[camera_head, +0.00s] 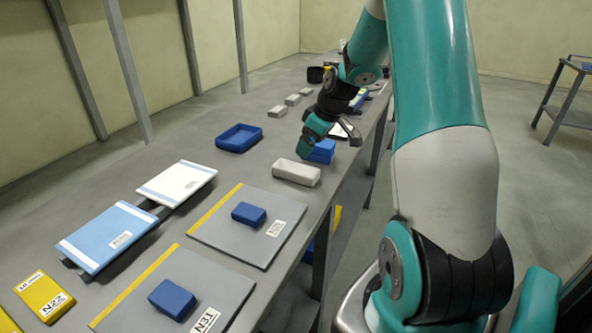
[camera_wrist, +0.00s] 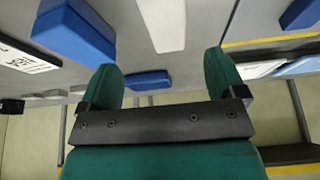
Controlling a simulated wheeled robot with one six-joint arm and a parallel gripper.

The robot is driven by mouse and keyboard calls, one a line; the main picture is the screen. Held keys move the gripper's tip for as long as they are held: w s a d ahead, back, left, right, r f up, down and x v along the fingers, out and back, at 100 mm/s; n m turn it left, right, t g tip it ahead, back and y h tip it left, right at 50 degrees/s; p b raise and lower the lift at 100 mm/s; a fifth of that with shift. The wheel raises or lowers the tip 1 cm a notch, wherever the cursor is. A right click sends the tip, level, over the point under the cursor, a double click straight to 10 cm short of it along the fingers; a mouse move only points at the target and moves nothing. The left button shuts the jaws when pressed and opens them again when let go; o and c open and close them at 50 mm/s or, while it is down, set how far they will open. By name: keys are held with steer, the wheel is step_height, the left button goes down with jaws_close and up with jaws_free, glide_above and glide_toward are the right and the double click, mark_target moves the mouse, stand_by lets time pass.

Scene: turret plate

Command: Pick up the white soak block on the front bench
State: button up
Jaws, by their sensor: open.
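The white soak block (camera_head: 297,173) lies on the grey bench near its right edge. It also shows in the wrist view as a pale slab (camera_wrist: 163,22) at the top, ahead of the gap between my fingers. My gripper (camera_head: 328,138) is open and empty, above the bench beside the white block and a blue block (camera_head: 322,152). In the wrist view my two teal fingers (camera_wrist: 164,75) stand wide apart, and nothing is between them. The exact height above the bench is hard to tell.
A blue tray (camera_head: 239,138) and several small grey blocks (camera_head: 278,111) lie farther back. Grey plates with blue blocks (camera_head: 249,213) are in front, and light blue (camera_head: 107,236) and white (camera_head: 177,183) panels lie at left. Bare bench lies between the tray and the white block.

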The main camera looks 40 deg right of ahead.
mark_target(297, 168)
steer(key=x, duration=0.5)
steer(key=shift+p, duration=0.3)
steer(key=shift+a+p+x, duration=0.2)
steer(key=shift+p+x, duration=0.25)
steer(key=shift+x, duration=0.85)
steer(key=shift+a+p+x, duration=0.2)
steer(key=shift+p+x, duration=0.25)
steer(key=shift+x, duration=0.85)
steer(key=shift+s, duration=0.1)
steer(key=c, duration=1)
